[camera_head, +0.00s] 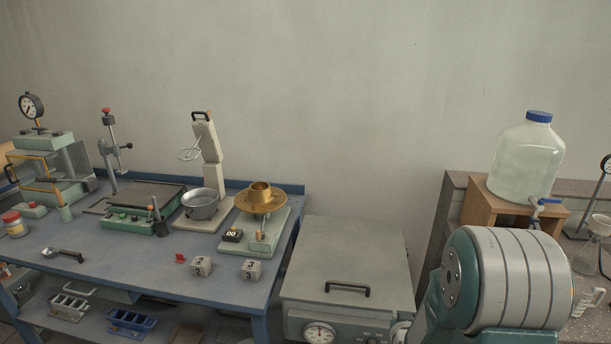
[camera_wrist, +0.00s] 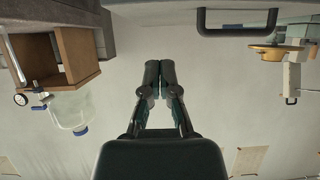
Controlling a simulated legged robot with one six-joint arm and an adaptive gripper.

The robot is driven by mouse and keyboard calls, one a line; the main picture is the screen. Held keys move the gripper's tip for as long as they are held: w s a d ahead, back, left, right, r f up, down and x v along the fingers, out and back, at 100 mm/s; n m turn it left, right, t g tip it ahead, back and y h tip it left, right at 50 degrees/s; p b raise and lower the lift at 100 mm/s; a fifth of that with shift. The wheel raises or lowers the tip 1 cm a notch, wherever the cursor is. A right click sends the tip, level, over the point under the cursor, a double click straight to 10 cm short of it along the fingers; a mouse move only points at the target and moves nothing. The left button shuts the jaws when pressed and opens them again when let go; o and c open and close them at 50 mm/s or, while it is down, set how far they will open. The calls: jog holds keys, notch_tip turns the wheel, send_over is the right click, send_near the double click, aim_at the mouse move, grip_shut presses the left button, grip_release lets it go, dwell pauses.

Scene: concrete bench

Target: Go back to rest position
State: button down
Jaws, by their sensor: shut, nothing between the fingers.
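My gripper (camera_wrist: 160,74) shows in the wrist view at the middle. Its two dark fingers are shut together with nothing between them. It touches nothing that I can see there, with grey wall behind it. The wrist picture is upside down. In the head view my arm's round teal and grey joint (camera_head: 510,278) fills the lower right, and the gripper itself is out of that view.
A blue bench (camera_head: 130,262) at left holds a brass pan scale (camera_head: 262,200), a mixer (camera_head: 205,150), a steel bowl (camera_head: 201,204) and marked cubes. A grey oven (camera_head: 348,262) stands beside it. A water jug (camera_head: 527,160) sits on a wooden stand (camera_head: 480,208) at right.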

jog(key=s+a+r+g, duration=0.2)
jog(key=s+a+r, duration=0.1)
jog(key=r, duration=0.6)
jog(key=s+a+r+g, duration=0.1)
jog(key=s+r, duration=0.3)
jog(key=s, duration=0.4)
jog(key=s+a+r+n+g+y, duration=0.1)
jog(key=s+a+r+g, duration=0.1)
jog(key=s, duration=0.6)
jog(key=s+a+r+n+g+y, duration=0.1)
jog(key=s+a+r+g, duration=0.1)
jog(key=s+r, duration=0.4)
jog(key=shift+s+a+r, duration=0.4)
jog(key=shift+s+a, duration=0.1)
jog(key=shift+s, duration=0.55)
